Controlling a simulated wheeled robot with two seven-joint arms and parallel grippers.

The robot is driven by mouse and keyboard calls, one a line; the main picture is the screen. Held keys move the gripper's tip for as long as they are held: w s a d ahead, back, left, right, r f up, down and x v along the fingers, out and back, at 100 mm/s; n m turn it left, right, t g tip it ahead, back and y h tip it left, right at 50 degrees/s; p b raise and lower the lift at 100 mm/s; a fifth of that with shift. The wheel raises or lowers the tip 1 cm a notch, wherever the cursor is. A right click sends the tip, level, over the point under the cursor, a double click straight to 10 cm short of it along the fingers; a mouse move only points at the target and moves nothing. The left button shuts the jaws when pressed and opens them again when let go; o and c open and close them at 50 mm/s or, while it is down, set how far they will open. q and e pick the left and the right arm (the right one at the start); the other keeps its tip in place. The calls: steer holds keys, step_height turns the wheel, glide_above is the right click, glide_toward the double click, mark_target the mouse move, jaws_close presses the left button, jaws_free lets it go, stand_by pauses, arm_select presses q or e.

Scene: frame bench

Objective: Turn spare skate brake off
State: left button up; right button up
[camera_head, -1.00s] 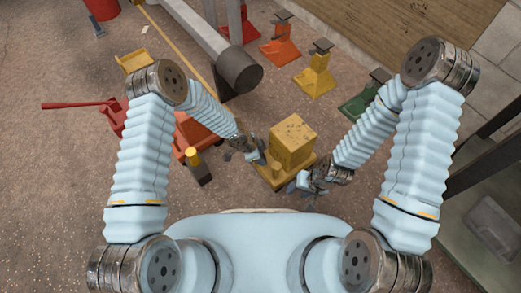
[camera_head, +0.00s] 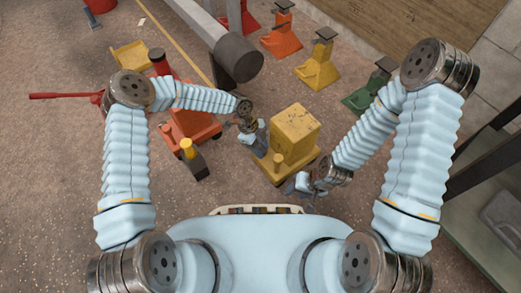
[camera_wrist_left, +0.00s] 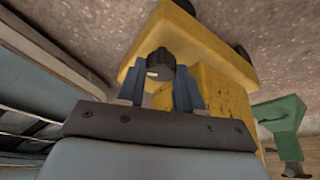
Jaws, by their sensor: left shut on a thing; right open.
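The yellow skate (camera_head: 270,176) stands on the floor in front of me, with a yellow block (camera_head: 295,128) on top. In the left wrist view the skate's yellow deck (camera_wrist_left: 215,45) fills the upper middle. A dark round knob (camera_wrist_left: 160,62) with a small white mark sits at the deck. My left gripper (camera_wrist_left: 158,92) is shut on this knob, one finger at each side. In the head view my left gripper (camera_head: 262,148) is at the skate's left side. My right gripper (camera_head: 302,186) is open, low at the skate's near right edge; its fingertips are hard to make out.
An orange skate (camera_head: 205,125) with a yellow-and-black post (camera_head: 194,160) stands to the left. A thick grey pipe (camera_head: 232,52) lies behind. Orange (camera_head: 282,40), yellow (camera_head: 318,70) and green (camera_head: 365,98) stands are at the back. A red handle (camera_head: 65,95) sticks out at far left.

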stand_by(0.3)
arm_select(q)
steer(key=shift+w+f, duration=0.1)
steer(key=o, duration=1)
steer(key=shift+o, duration=0.2)
steer(key=p+v, duration=0.2)
steer(key=v, duration=1.1)
steer(key=shift+r, duration=0.45)
